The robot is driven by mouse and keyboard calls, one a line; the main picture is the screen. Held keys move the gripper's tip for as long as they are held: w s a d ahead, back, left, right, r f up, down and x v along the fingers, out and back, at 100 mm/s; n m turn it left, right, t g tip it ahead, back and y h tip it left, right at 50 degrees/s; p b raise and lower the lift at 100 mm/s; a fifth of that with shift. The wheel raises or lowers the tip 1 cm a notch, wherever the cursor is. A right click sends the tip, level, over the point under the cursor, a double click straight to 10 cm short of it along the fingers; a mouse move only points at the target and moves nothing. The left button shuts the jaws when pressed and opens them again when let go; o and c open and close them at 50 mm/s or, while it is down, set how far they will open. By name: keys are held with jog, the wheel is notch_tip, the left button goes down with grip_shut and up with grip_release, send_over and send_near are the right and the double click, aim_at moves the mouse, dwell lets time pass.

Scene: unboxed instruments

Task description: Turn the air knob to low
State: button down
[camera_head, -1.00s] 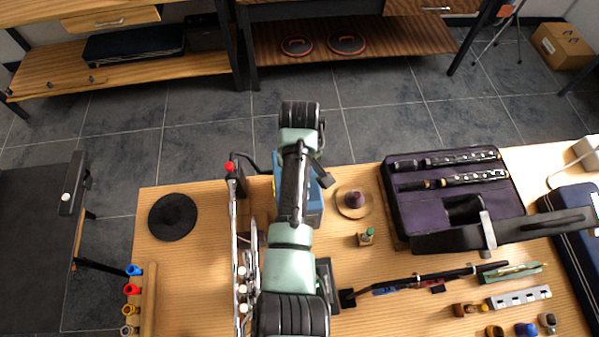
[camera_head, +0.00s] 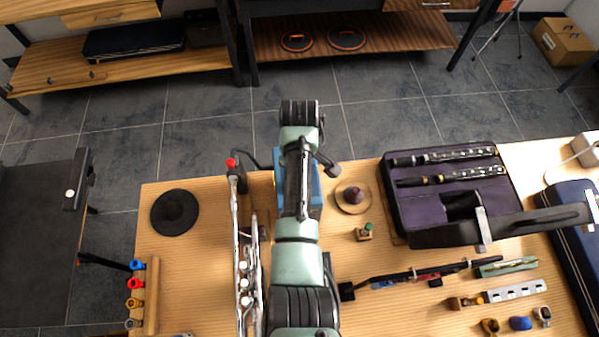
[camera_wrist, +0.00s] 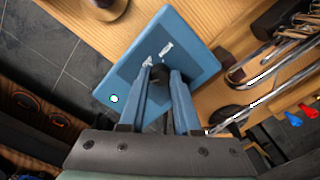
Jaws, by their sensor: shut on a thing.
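A blue box (camera_head: 315,192) stands at the back of the table, partly covered by my arm in the head view. In the wrist view its blue face (camera_wrist: 201,62) fills the middle, with small white markings and a white round spot. A dark knob (camera_wrist: 158,88) stands out from this face between my gripper's fingers. My gripper (camera_wrist: 162,72) is shut on the knob, with one blue finger on each side. The fingertips partly hide the knob, and its exact setting cannot be read. In the head view my gripper is hidden behind my arm.
A silver instrument with valves (camera_head: 246,265) lies just left of my arm. A small cone on a round wooden base (camera_head: 341,205) and a green-topped piece (camera_head: 364,232) stand to the right. A purple-lined case (camera_head: 395,214) lies farther right. A black disc (camera_head: 175,212) is at left.

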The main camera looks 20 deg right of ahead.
jog(key=c, duration=0.6)
grip_release()
jog(key=shift+r, duration=0.1)
notch_tip(320, 180, up, 13)
jog(key=shift+f, duration=0.1)
